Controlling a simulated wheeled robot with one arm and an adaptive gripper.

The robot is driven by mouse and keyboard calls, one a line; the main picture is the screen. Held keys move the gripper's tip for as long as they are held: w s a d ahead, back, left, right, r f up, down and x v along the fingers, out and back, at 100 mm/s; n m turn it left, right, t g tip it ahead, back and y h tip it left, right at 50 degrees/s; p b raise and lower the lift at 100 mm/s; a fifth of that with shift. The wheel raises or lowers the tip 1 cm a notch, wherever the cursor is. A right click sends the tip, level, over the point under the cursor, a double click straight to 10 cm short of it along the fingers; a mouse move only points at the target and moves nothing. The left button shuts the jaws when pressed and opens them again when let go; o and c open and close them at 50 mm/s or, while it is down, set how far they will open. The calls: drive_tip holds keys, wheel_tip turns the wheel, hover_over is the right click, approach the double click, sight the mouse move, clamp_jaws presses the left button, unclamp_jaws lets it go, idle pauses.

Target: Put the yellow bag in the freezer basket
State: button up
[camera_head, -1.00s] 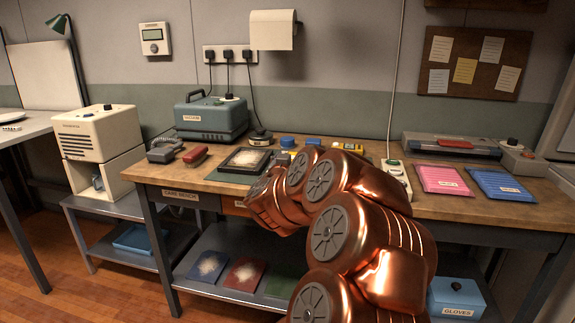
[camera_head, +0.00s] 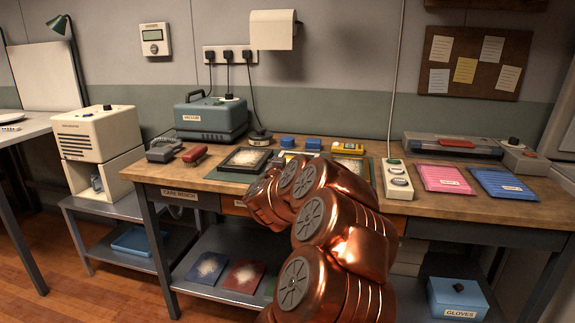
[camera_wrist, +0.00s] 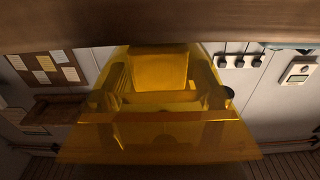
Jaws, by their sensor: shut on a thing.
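The yellow bag (camera_wrist: 160,140) is see-through amber and fills the middle of the wrist view, widening toward the lower edge. My gripper (camera_wrist: 160,85) shows as dark finger shapes through or behind the bag, shut on it. In the head view my copper arm stretches over the front of the bench and hides the gripper and most or all of the bag. I cannot make out a freezer or a freezer basket in any view.
A blue gloves box (camera_head: 457,298) is below. Floor (camera_head: 60,250) is clear at left.

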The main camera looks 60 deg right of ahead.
drive_tip(key=o, duration=1.2)
drive_tip(key=shift+f, duration=0.1)
drive_tip(key=shift+a+r, duration=0.1)
drive_tip(key=shift+r, duration=0.1)
drive_tip(key=p+v, duration=0.1)
drive_tip(key=v, duration=1)
drive_tip(key=shift+s+a+p, duration=0.15)
drive_tip(key=shift+a+p, duration=0.2)
drive_tip(key=shift+a, duration=0.05)
